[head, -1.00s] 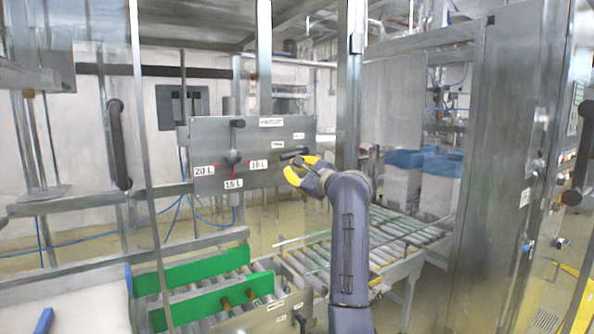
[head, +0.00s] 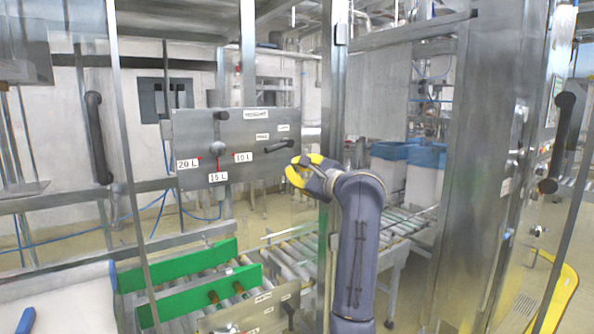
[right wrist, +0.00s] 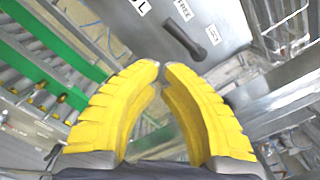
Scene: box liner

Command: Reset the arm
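My right gripper (head: 303,166) is in front of the grey control panel (head: 200,140), below and right of its black lever handle (head: 280,146). The right wrist view shows its two yellow fingers (right wrist: 160,68) bowed, with tips nearly meeting and nothing between them. The lever handle also shows in that view (right wrist: 185,38), beyond the fingertips and apart from them. It slants, beside small labels, one reading FREE. A second knob (head: 220,117) on the panel has its pointer down at 15 L, between 20 L and 10 L. My left gripper is not in view.
A roller conveyor (head: 290,258) with green side guides (head: 190,300) runs below the panel. Upright metal posts (head: 335,90) stand close to my right arm. A tall steel cabinet (head: 480,180) is at right. Blue-lined bins (head: 425,165) stand behind.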

